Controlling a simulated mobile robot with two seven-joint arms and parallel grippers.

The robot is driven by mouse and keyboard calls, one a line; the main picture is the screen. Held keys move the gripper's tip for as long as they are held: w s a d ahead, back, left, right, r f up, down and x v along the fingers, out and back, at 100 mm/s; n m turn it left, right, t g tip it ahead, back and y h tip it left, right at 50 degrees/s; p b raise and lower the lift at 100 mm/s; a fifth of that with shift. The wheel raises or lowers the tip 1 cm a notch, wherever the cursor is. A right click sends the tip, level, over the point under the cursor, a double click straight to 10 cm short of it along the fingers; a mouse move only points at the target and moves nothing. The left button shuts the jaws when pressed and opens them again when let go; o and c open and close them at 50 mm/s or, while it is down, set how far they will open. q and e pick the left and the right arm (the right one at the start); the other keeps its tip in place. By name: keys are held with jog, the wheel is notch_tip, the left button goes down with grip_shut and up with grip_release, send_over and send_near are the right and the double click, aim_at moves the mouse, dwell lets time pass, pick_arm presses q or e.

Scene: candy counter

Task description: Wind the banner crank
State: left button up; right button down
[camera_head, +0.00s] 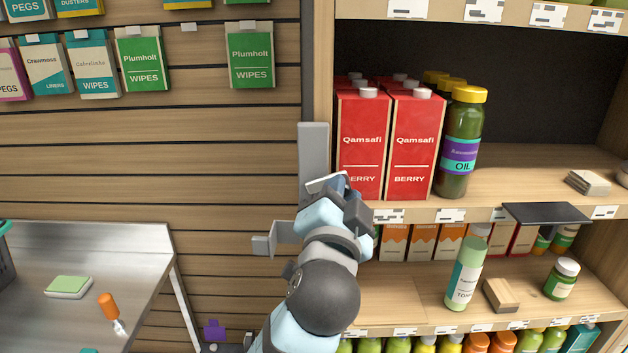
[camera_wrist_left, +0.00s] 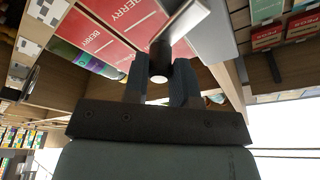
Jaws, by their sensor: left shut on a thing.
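The crank (camera_head: 326,183) shows as a short light grey arm beside a grey upright plate (camera_head: 313,150) on the wooden shelf post. My left gripper (camera_head: 345,193) is at the crank, in front of the red cartons, and hides most of its handle in the head view. In the left wrist view, the fingers of my left gripper (camera_wrist_left: 160,82) are shut on the dark round crank handle (camera_wrist_left: 159,62). The light grey crank arm (camera_wrist_left: 186,20) runs up and right from it. No banner can be made out. My right gripper is not in view.
Red Qamsafi cartons (camera_head: 361,150) and an oil bottle (camera_head: 462,145) stand on the shelf close right of my gripper. A metal table (camera_head: 120,250) is at the lower left. The slatted wall between is mostly bare.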

pick_arm(q)
jog(key=shift+d+f+b, duration=0.1)
jog(key=shift+f+b, duration=0.4)
jog(key=shift+f, duration=0.4)
jog(key=shift+f+b, duration=0.5)
jog(key=shift+f, duration=0.4)
jog(key=shift+a+f, duration=0.55)
jog(key=shift+f, duration=0.25)
